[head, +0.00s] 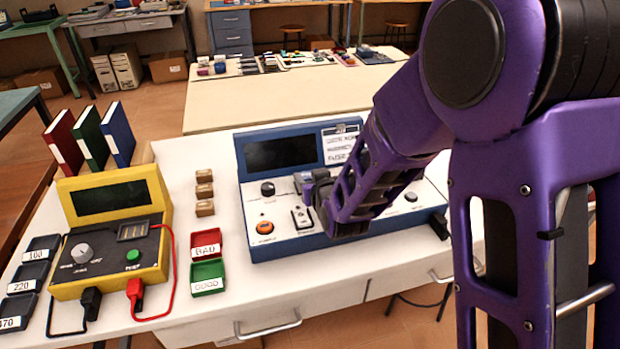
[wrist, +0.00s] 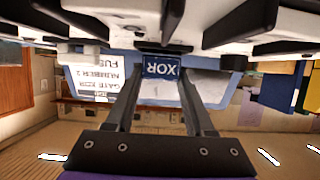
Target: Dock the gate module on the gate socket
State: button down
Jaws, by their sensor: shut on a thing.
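My gripper (wrist: 160,82) is shut on the gate module (wrist: 162,66), a small blue block lettered XOR that appears upside down between the fingertips in the wrist view. In the head view my gripper (head: 312,188) is low over the middle of the blue console (head: 345,240), and my purple arm covers the console's right part. A grey piece shows at the fingertips there, but I cannot tell whether it is module or finger. The gate socket cannot be made out; it seems hidden by my gripper, so I cannot tell whether the module touches it.
The console carries a dark screen (head: 281,153), a printed sign (head: 340,144), an orange button (head: 265,228) and a black-and-white switch (head: 302,217). To the left are a red BAD tray (head: 206,251), a green GOOD tray (head: 208,286), small brown blocks (head: 204,191) and a yellow tester (head: 68,291).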

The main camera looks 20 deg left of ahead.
jog(key=shift+f, duration=0.6)
dwell(0.4)
jog(key=c, duration=0.5)
grip_release()
jog(key=shift+c, duration=0.2)
